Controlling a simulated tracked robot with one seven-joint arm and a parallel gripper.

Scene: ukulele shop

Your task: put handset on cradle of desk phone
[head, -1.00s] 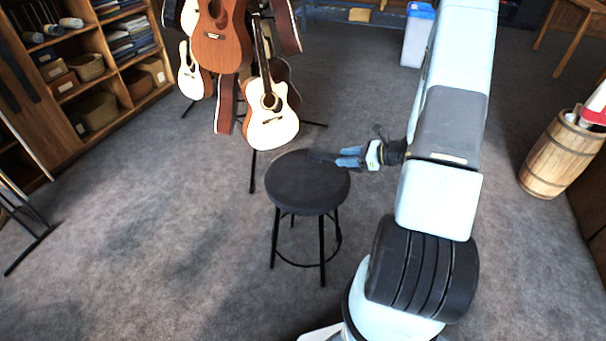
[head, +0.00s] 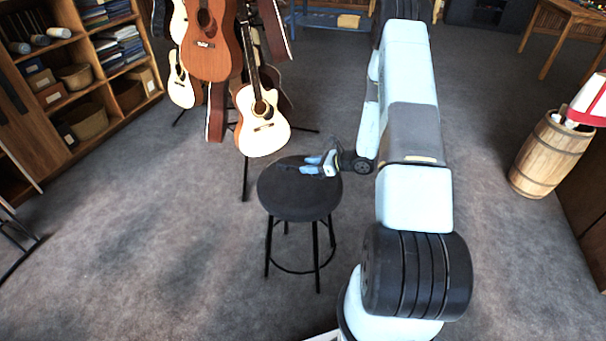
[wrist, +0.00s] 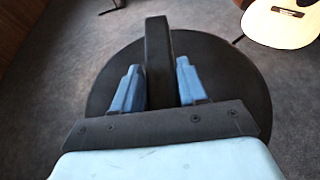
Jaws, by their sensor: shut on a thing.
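The handset is a dark bar (wrist: 157,38) held between the blue fingers of my gripper (wrist: 158,68) in the wrist view. It points away from my wrist and its near end is hidden by the gripper. In the head view my gripper (head: 306,165) appears over the far part of the round black stool seat (head: 300,202). The handset is hard to make out there, dark against dark. In the wrist view the seat (wrist: 235,95) lies behind the handset; I cannot tell the gap between them. I see no desk phone or cradle in either view.
Several guitars hang on a stand (head: 245,180) just behind the stool; a cream guitar (head: 262,122) is closest. Wooden shelves (head: 110,75) stand at the left. A barrel (head: 550,153) stands at the right. The carpet (head: 150,240) is open left of the stool.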

